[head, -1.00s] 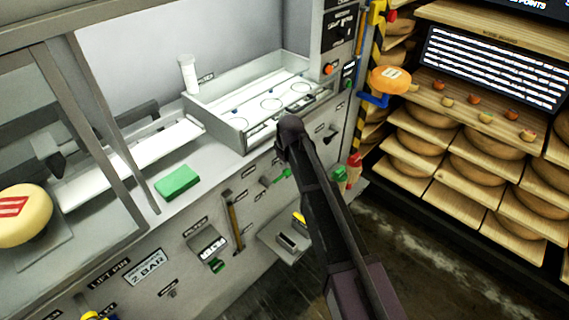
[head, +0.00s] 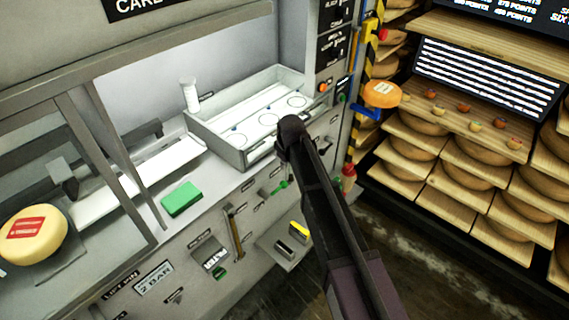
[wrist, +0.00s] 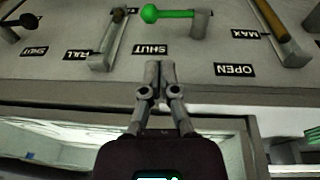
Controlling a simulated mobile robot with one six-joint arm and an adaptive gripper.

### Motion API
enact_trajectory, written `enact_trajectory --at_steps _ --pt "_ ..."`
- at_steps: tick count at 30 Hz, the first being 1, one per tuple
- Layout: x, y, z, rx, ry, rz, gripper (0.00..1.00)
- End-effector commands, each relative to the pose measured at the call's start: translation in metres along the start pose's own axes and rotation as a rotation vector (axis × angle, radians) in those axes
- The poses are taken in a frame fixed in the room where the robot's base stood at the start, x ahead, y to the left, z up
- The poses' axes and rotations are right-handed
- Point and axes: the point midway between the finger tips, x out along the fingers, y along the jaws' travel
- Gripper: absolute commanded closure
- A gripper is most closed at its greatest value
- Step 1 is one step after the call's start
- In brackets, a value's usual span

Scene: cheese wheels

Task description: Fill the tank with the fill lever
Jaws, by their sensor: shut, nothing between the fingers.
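A lever with a green round knob (wrist: 150,13) sits on the grey panel at the top of the wrist view, between labels reading SHUT and OPEN. It also shows in the head view (head: 279,187), left of my arm. No label that I can read names the fill lever. A wooden-handled lever (wrist: 271,20) is to its right by a MAX label. My gripper (wrist: 158,68) is shut and empty, below the green knob in the picture and apart from it. In the head view my gripper is hidden behind my arm. I cannot tell which part is the tank.
A white tray (head: 198,127) with circles marked in it stands on the counter. A green block (head: 182,198) lies nearer. A cheese wheel (head: 34,234) is at the left. Shelves of cheese (head: 425,180) fill the right side. Dark floor is open below them.

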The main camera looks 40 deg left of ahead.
Motion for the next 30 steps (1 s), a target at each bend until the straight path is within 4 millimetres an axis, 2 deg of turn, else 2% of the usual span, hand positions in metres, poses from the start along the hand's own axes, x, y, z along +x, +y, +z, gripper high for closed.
enact_trajectory --at_steps 6,26,30 --pt "-0.0087 0.001 0.0002 0.0 0.0 0.0 1.0" --pt "-0.0088 0.0019 0.001 0.002 0.0 0.0 1.0" --pt "-0.0096 0.0052 0.0065 0.013 -0.002 0.001 1.0"
